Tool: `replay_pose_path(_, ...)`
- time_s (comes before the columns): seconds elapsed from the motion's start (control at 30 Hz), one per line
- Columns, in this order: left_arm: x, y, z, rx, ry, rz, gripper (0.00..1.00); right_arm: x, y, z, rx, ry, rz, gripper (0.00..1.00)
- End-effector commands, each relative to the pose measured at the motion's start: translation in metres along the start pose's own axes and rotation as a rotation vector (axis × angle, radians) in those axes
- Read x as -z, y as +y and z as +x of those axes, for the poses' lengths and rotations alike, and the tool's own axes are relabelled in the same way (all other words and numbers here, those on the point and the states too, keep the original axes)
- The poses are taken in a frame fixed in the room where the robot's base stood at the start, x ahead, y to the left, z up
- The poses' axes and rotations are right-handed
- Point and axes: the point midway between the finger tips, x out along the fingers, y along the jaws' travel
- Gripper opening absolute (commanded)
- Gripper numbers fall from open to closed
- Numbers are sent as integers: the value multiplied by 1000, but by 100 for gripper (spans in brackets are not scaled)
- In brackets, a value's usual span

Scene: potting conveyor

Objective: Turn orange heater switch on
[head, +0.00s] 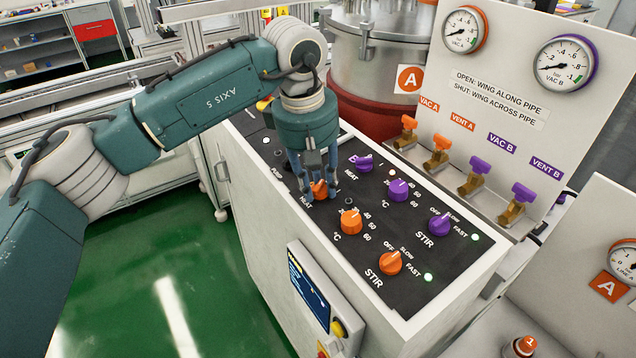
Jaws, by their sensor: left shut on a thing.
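The orange heater switch (320,190) is a small orange knob near the "HEAT" label on the black top panel of the control cabinet. My left gripper (317,181) points down over it and is shut on it, with the fingers on either side. The fingers hide part of the switch, so I cannot tell its exact setting. My right gripper is not in view.
Nearby on the panel are an orange temperature knob (350,222), an orange stir knob (390,263), a purple heat switch (362,162), and purple knobs (398,190). A valve board with gauges (567,62) stands behind. A steel vessel (380,50) is at the back.

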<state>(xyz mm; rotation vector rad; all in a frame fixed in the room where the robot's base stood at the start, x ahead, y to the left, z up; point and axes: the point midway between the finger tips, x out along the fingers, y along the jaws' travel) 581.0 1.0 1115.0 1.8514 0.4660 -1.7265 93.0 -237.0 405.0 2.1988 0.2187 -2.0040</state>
Motion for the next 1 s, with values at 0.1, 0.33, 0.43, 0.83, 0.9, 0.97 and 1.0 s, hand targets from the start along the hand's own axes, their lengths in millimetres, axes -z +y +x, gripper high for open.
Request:
replay_pose_path(0.1, 0, 0, 1, -4, 1, 62, 1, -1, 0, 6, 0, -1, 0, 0)
replay_pose_path(0.33, 0, 0, 1, -10, 1, 257, 1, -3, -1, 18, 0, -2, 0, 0)
replay_pose_path(0.43, 0, 0, 0, -12, 1, 353, 1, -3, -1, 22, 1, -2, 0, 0)
replay_pose_path(0.83, 0, -1, -1, -21, 0, 707, 1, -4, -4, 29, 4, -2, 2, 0)
replay_pose_path(0.9, 0, -1, -1, -22, 1, 757, 1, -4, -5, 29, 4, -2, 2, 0)
replay_pose_path(0.97, 0, -1, -1, -23, 1, 795, 1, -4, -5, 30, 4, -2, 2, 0)
replay_pose_path(1.0, 0, -1, -1, -24, 1, 819, 1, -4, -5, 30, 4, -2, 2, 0)
